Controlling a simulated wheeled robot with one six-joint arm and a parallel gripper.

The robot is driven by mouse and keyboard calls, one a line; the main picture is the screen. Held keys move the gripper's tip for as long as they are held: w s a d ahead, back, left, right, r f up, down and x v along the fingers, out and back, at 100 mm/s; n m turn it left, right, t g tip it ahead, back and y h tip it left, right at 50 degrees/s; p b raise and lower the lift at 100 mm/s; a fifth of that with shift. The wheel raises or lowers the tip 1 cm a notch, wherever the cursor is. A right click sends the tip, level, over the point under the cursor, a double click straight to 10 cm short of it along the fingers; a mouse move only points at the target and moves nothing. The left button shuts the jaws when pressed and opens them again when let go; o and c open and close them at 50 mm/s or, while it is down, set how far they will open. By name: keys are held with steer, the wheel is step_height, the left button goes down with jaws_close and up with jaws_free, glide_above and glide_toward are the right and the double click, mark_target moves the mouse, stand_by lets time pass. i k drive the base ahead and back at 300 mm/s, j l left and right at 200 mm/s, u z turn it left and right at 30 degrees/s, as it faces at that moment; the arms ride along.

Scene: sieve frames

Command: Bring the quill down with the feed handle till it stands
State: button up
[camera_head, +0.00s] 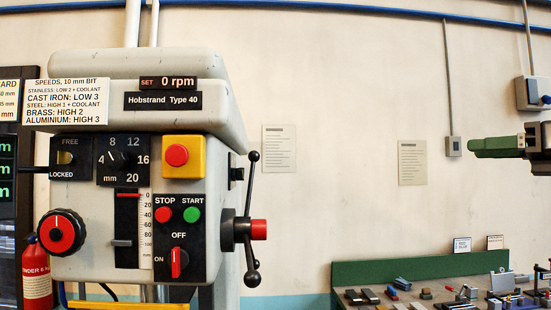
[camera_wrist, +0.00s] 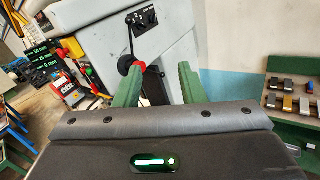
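The feed handle (camera_head: 252,225) is on the drill press's right side, with a red-ended hub and dark spokes ending in black knobs. It also shows in the wrist view (camera_wrist: 128,45), beyond my fingers. My gripper (camera_head: 472,147) is at the right edge of the head view, well apart from the handle. In the wrist view my gripper (camera_wrist: 160,68) has two green fingers spread with nothing between them. The quill itself is out of view.
The drill press head (camera_head: 150,110) reads 0 rpm, its switch plate (camera_head: 179,262) carrying ON and OFF marks. A FREE/LOCKED plate (camera_head: 70,158) is at its left. A bench with tools (camera_head: 390,270) stands at lower right. Open space lies between handle and gripper.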

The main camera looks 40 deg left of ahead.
mark_target(246, 230)
steer(key=i+u, duration=0.1)
steer(key=u, duration=0.3)
steer(key=i+u, duration=0.15)
steer(key=u, duration=0.2)
steer(key=i+u, duration=0.1)
steer(key=u, duration=0.3)
steer(key=i+u, duration=0.3)
steer(key=i, duration=0.15)
